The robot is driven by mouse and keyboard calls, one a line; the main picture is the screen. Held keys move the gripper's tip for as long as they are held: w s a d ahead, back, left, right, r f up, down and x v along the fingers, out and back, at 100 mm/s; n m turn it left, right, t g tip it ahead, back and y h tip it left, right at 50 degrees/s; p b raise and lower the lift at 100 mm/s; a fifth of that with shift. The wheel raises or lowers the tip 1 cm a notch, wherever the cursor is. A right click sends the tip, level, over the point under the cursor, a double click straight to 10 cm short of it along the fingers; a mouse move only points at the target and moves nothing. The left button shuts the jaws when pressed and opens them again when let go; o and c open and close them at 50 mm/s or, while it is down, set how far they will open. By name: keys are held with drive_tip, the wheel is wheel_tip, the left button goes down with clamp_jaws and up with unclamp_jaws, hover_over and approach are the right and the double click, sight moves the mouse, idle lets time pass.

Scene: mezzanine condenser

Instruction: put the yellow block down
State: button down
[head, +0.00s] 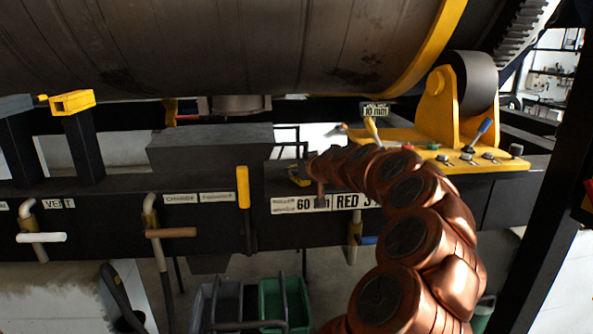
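My copper-coloured arm reaches in from the lower right, and my gripper (297,173) is at its far end, pointing left. A small yellow block (299,181) shows at the dark fingertips, which appear closed on it. The fingers and my wrist hide part of it. The block is at the front of the dark beam, just above the "60 mm" label. I cannot tell whether it touches the beam.
A raised dark grey block (210,148) stands on the beam (110,190) to the left. A yellow control panel (450,152) with levers is at the right. A large drum (220,45) hangs overhead. Grey and green bins (285,300) stand below.

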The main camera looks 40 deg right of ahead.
drive_tip(key=shift+f, duration=0.15)
drive_tip(key=c, duration=0.8)
unclamp_jaws()
drive_tip(key=shift+r, duration=0.25)
drive_tip(key=shift+s, duration=0.2)
drive_tip(key=b+v, duration=0.4)
drive_tip(key=v, duration=0.7)
drive_tip(key=shift+s+a+b, duration=0.1)
drive_tip(key=shift+s+b, duration=0.15)
drive_tip(key=shift+b, duration=0.05)
